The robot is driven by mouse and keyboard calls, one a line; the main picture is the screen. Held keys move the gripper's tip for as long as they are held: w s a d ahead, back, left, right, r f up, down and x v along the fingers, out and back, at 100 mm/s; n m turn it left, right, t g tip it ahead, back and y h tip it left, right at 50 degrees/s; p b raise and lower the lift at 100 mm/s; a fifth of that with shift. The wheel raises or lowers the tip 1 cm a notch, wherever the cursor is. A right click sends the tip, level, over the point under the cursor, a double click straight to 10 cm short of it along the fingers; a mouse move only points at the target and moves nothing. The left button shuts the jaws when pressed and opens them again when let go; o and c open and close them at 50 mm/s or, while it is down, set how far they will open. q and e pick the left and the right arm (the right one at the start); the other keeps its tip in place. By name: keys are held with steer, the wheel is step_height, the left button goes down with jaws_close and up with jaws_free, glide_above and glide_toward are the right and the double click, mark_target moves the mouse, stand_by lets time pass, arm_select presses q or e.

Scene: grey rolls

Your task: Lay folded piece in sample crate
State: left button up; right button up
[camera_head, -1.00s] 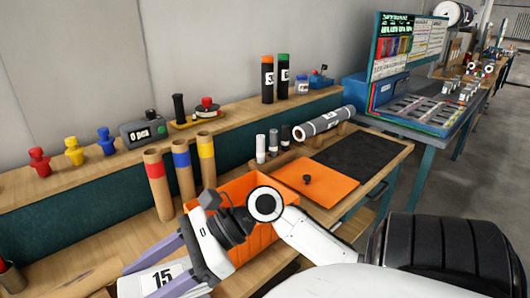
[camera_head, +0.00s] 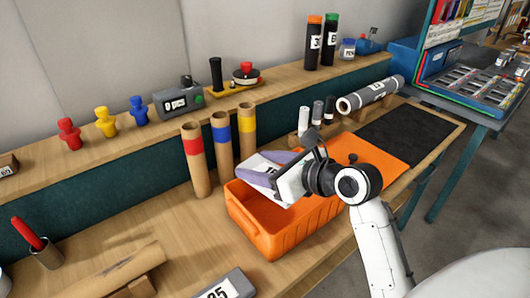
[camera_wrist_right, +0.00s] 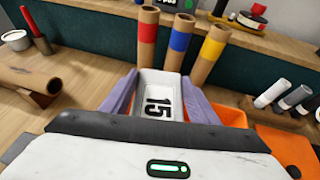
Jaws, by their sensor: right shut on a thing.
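The folded piece (camera_wrist_right: 158,105), white with a black 15, sits between the lavender fingers of my right gripper (camera_wrist_right: 158,95), which is shut on it. In the head view, my right gripper (camera_head: 263,170) holds the piece above the orange sample crate (camera_head: 272,237), near its back-left part. The crate stands on the bench; the gripper and arm hide part of its opening. In the right wrist view, the crate (camera_wrist_right: 229,117) shows behind the right finger. My left gripper is not in view.
Cardboard tubes with red (camera_head: 195,160), blue (camera_head: 222,140) and yellow (camera_head: 246,130) bands stand just behind the crate. An orange mat (camera_head: 375,148) and a black mat (camera_head: 405,133) lie to the right. A grey numbered block (camera_head: 220,287) lies at the front.

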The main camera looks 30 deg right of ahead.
steer(key=shift+w+d+r+m+t+h, duration=0.15)
steer(key=shift+w+d+m+h, duration=0.25)
steer(key=shift+d+m+h, duration=0.15)
steer(key=shift+w+d+r+m+t+h, duration=0.15)
steer(key=shift+w+d+m+h, duration=0.3)
steer(key=shift+h, duration=0.1)
steer(key=shift+f, duration=0.1)
steer(key=shift+f, duration=0.55)
step_height(320, 180, down, 3)
steer(key=shift+f, duration=0.15)
steer(key=shift+s+f+b, duration=0.1)
steer(key=shift+f+b, duration=0.8)
steer(key=shift+f, duration=2.1)
steer(key=shift+f, duration=0.1)
